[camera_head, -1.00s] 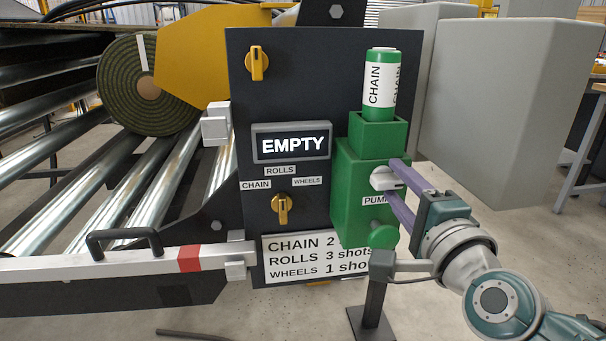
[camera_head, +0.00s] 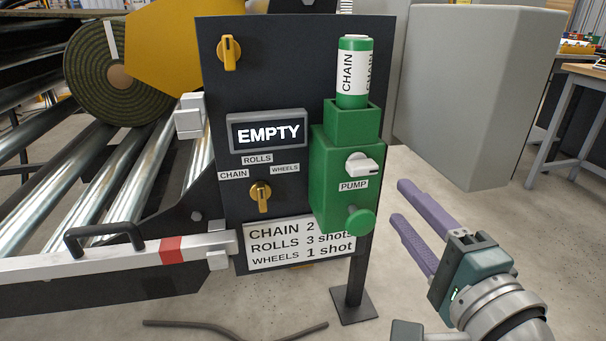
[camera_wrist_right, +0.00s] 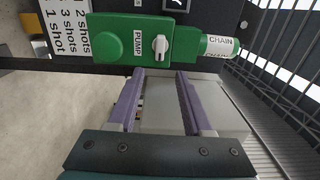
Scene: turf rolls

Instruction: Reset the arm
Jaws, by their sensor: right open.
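My right gripper (camera_head: 408,222) is open and empty, with its two purple fingers apart, in the lower right of the head view. It is to the right of the green pump box (camera_head: 330,178) and apart from it. In the right wrist view my right gripper (camera_wrist_right: 155,75) shows both fingers with nothing between them. The pump box carries a white knob (camera_head: 362,164) labelled PUMP and a round green button (camera_head: 360,221). A green and white CHAIN canister (camera_head: 354,72) stands upright on top of the box. My left gripper is not in view.
The black panel (camera_head: 215,130) has an EMPTY display (camera_head: 268,132) and yellow knobs, the lower (camera_head: 261,197) below the display. A metal roller bed with a turf roll (camera_head: 118,70) is at left. A grey cabinet (camera_head: 462,90) stands behind.

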